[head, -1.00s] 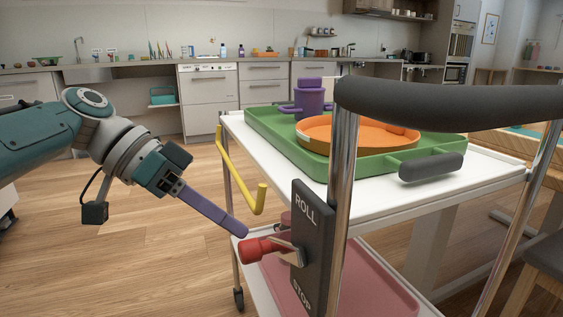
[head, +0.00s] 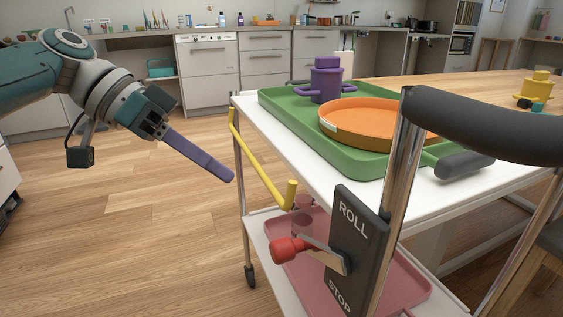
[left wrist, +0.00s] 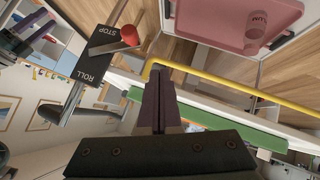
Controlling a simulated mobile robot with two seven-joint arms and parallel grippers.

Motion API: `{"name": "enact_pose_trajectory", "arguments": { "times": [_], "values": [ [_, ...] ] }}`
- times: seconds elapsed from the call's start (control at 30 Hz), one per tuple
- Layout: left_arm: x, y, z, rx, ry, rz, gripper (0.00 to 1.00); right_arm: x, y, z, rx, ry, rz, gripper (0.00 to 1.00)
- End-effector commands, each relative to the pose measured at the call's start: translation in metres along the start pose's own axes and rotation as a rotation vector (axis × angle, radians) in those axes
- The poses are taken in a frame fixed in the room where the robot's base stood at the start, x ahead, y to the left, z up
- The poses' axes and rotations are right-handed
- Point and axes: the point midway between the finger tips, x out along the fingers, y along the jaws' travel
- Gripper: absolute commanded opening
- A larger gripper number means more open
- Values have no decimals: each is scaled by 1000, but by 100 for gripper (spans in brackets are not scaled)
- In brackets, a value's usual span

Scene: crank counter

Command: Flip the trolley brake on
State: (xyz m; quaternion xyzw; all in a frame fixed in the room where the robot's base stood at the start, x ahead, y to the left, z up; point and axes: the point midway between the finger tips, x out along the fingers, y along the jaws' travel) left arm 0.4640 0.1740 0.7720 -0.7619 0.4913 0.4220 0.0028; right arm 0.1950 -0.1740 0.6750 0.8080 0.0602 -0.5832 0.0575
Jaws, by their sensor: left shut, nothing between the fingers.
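The trolley brake is a dark plate (head: 358,235) marked ROLL at the top and STOP at the bottom, fixed by the chrome handle post. Its metal lever (head: 325,256) ends in a red knob (head: 288,250) and sticks out sideways from about the plate's middle; I cannot tell its exact setting. The plate (left wrist: 92,66) and red knob (left wrist: 130,37) also show in the left wrist view. My left gripper (head: 232,179) is shut and empty, up and left of the knob and apart from it. Its purple fingers show in the left wrist view (left wrist: 159,82).
A yellow rail (head: 262,165) runs along the trolley's side, between my left gripper and the trolley. The white top (head: 252,112) carries a green tray (head: 335,155) with an orange dish (head: 375,125) and purple pot (head: 326,82). A pink tray (head: 410,280) lies below. Floor at left is clear.

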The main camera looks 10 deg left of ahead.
Motion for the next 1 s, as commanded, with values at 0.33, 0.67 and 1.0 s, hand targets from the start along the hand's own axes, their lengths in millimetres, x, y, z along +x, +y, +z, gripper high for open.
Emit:
{"name": "enact_pose_trajectory", "arguments": {
  "times": [0.33,0.67,1.0],
  "values": [
    [-47,-13,2,0,1,1,0,8,2,4,0,-6,5,62],
    [-51,-13,2,1,1,1,0,8,3,4,-5,-7,9,62],
    [-53,-4,6,-22,-70,-24,0,-19,4,-4,-7,-8,9,62]
  ]
}}
